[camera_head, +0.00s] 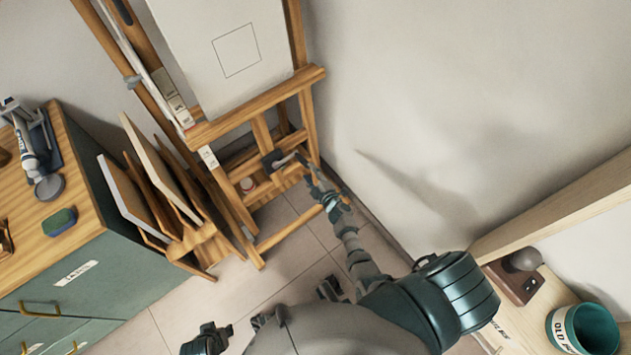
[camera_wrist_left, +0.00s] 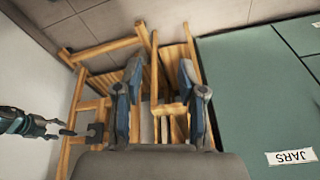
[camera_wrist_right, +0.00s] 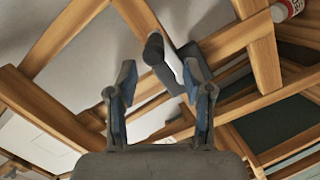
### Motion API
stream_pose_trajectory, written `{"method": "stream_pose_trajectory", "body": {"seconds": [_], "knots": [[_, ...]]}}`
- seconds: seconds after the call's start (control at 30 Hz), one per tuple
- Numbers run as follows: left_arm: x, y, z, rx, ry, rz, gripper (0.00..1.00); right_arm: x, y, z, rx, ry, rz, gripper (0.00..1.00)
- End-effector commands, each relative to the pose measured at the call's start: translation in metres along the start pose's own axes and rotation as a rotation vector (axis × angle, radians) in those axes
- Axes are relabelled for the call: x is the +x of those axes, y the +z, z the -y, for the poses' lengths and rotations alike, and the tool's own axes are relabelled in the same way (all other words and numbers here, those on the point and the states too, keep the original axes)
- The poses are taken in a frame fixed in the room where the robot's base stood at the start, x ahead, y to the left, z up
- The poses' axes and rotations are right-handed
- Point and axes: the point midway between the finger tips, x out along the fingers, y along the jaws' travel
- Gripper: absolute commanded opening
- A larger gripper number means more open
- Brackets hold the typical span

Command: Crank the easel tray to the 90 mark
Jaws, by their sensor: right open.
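The wooden easel holds a white canvas (camera_head: 225,50) on its tray (camera_head: 258,105). A pale strip with marks (camera_head: 172,98) runs up beside the canvas; its numbers are too small to read. The crank (camera_head: 273,160) is a dark block with a handle low on the easel's right side. My right gripper (camera_head: 312,174) is at the crank, open. In the right wrist view, the pale crank handle (camera_wrist_right: 172,68) with its dark end lies between and just beyond the open fingers; contact is unclear. My left gripper (camera_wrist_left: 160,68) is open and empty, apart from the easel.
A rack of boards (camera_head: 150,190) stands left of the easel, next to a green cabinet (camera_head: 75,275) with tubes and a sponge on top. The wall is close on the right. A shelf with a teal tin (camera_head: 582,330) is at lower right. Tiled floor is open between.

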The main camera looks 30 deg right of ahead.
Motion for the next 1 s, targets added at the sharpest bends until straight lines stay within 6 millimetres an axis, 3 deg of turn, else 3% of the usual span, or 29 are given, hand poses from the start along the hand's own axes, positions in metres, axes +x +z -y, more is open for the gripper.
{"method": "stream_pose_trajectory", "body": {"seconds": [0.1,0.3,0.73,0.87,1.0], "knots": [[0.000,0.000,0.000,0.000,-0.001,0.001,0.40,-0.022,0.000,0.001,-0.005,-0.003,-0.002,0.51],[0.000,-0.001,-0.001,0.000,-0.001,0.001,0.40,-0.042,-0.001,0.002,-0.002,-0.003,-0.001,0.51],[0.004,-0.006,-0.001,0.001,0.000,-0.025,0.40,-0.045,0.001,0.003,-0.023,0.000,-0.002,0.50],[0.022,-0.049,-0.006,0.006,0.011,-0.207,0.40,-0.045,0.014,0.005,-0.193,0.019,-0.009,0.50],[0.032,-0.136,-0.017,0.011,0.037,-0.610,0.40,-0.047,0.035,0.007,-0.573,0.059,-0.019,0.50]]}}
